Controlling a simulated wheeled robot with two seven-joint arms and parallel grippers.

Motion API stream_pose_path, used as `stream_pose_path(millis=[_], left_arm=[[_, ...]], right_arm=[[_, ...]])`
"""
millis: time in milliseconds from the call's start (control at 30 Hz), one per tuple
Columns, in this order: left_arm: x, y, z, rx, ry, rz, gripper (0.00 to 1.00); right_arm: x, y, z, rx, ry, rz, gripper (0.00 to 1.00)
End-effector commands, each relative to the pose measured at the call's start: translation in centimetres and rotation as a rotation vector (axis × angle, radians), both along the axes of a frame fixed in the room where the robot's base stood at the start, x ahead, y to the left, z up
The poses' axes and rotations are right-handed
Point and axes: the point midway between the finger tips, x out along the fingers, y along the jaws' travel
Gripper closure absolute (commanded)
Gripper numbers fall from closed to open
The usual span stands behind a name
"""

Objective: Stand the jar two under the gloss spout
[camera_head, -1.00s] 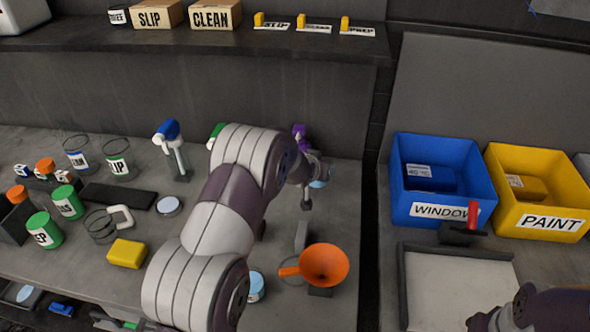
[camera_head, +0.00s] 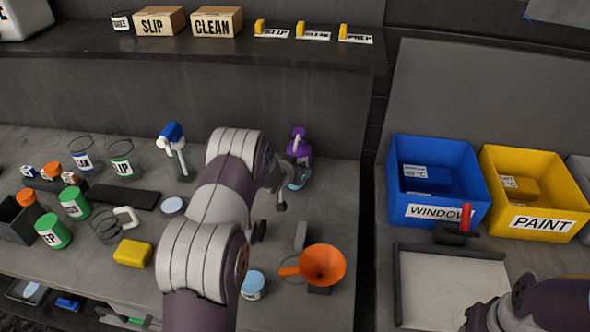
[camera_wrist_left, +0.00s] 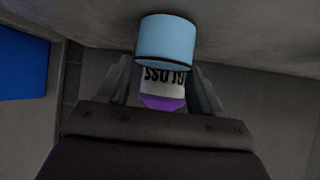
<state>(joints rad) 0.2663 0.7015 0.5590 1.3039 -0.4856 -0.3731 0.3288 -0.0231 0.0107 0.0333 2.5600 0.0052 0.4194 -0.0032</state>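A light-blue jar (camera_head: 298,185) is in front of the purple gloss dispenser (camera_head: 298,148), low under its head. My left gripper (camera_head: 282,203) is shut on this jar, and its two fingers flank it in the left wrist view (camera_wrist_left: 160,85). The jar (camera_wrist_left: 178,38) looks upright over the worktop there, with the GLOSS label (camera_wrist_left: 165,77) behind it. I cannot tell whether it touches the worktop. No number on it is readable. Another light-blue jar (camera_head: 253,284) stands near the front. My right gripper (camera_head: 480,318) is at the bottom right, partly cut off.
An orange funnel (camera_head: 322,265) stands near the worktop's front right. A blue spray-type dispenser (camera_head: 174,150) stands to the left. A yellow block (camera_head: 132,253), green jars (camera_head: 52,231) and glass jars (camera_head: 122,158) fill the left side. Blue (camera_head: 440,170) and yellow bins (camera_head: 535,195) are at the right.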

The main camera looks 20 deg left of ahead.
Motion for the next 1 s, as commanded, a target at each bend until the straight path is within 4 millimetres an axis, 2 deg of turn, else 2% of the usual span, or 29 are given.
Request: stream_pose_path(millis=[33, 67, 100, 333, 467, 567, 800, 1000], left_arm=[[0.0, 0.0, 0.0, 0.000, 0.000, 0.000, 0.21], [0.0, 0.0, 0.0, 0.000, 0.001, 0.000, 0.11], [0.0, 0.0, 0.0, 0.000, 0.001, 0.000, 0.08], [0.0, 0.0, 0.0, 0.000, 0.001, 0.000, 0.08], [-0.4, 0.0, 0.7, 0.000, 0.000, 0.000, 0.08], [-1.9, -0.1, 1.9, 0.001, -0.001, 0.001, 0.08], [-6.9, -0.3, 5.6, 0.001, -0.001, 0.000, 0.08], [-9.4, -0.6, 7.4, 0.002, 0.005, 0.001, 0.08]], right_arm=[[0.0, 0.0, 0.0, 0.000, 0.000, 0.000, 0.57], [0.0, 0.0, 0.0, 0.000, 0.000, 0.000, 0.57], [0.0, 0.0, 0.0, 0.000, 0.000, 0.000, 0.57], [0.0, 0.0, 0.0, 0.000, 0.000, 0.000, 0.57], [0.0, 0.0, 0.2, 0.000, 0.000, 0.000, 0.57], [0.0, 0.0, -0.1, 0.000, 0.000, 0.000, 0.57], [0.0, 0.0, -0.5, 0.000, 0.000, 0.000, 0.57], [0.0, 0.0, -0.5, 0.000, 0.000, 0.000, 0.57]])
